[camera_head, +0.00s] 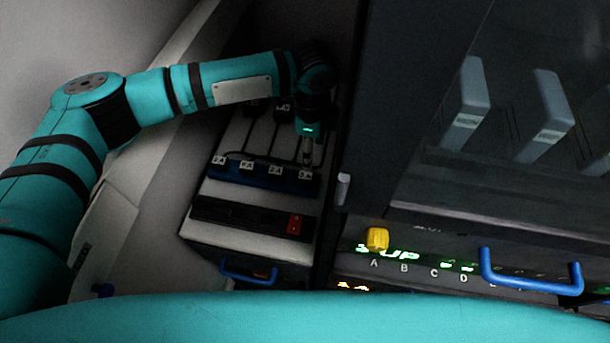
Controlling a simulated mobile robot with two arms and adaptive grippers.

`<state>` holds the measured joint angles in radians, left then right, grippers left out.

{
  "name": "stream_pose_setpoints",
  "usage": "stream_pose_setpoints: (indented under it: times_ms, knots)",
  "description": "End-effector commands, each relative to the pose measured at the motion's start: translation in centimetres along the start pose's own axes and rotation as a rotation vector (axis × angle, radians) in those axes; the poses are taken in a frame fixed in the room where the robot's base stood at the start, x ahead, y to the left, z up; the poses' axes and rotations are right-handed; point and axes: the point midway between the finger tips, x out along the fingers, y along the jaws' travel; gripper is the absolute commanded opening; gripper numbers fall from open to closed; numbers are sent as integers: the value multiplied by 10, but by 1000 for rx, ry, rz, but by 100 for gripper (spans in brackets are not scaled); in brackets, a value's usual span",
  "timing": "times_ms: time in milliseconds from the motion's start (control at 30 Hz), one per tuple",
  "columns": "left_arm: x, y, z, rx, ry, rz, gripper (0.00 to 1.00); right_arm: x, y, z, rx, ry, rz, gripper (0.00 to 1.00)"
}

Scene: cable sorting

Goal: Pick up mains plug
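My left gripper (307,153) points down over the right end of a blue strip (232,175) on a pale panel. It is small and dark here, and I cannot tell whether its fingers are open or shut on something. Several small blocks with white labels, such as the one at the left end (218,160), sit along the strip. Thin dark cables run up from them to dark plug-like blocks (282,112) higher on the panel, partly behind my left arm. I cannot tell which is the mains plug. My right gripper is out of view.
Below the strip is a dark slot with a red switch (294,224) and a blue handle (248,275). At right stand a dark glazed cabinet (400,110), a yellow knob (376,239) and another blue handle (530,285). My teal arm fills the bottom edge.

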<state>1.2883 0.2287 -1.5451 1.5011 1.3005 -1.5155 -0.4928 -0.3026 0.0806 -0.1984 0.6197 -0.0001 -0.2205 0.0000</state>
Motion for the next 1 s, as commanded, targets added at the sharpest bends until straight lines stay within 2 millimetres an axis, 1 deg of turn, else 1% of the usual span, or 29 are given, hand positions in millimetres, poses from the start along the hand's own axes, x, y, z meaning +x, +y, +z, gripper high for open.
stream_pose_setpoints:
  times_ms: [33, 100, 200, 300, 467, 567, 700, 800, 900, 1000]
  knots:
    - [10, 1, 1, -2, -2, 3, 58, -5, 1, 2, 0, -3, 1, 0]
    - [25, 0, 0, -1, -1, 2, 58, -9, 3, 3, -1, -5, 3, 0]
    - [43, 0, 0, -1, -1, 0, 58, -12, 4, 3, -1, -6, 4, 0]
    - [56, 0, 0, -2, 0, -1, 58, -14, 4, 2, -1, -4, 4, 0]
    - [66, 0, 1, -2, 1, -1, 58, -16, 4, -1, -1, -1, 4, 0]
    - [74, 1, 5, -3, -1, 0, 58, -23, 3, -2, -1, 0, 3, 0]
    - [95, 4, 10, -3, -1, 0, 58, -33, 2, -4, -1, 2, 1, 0]
    - [109, 3, 10, -3, 0, -1, 58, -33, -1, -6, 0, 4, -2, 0]
    - [116, 3, 10, -2, 0, -2, 58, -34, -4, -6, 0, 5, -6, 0]
    - [117, 3, 10, -2, 0, -2, 58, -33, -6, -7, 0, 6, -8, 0]
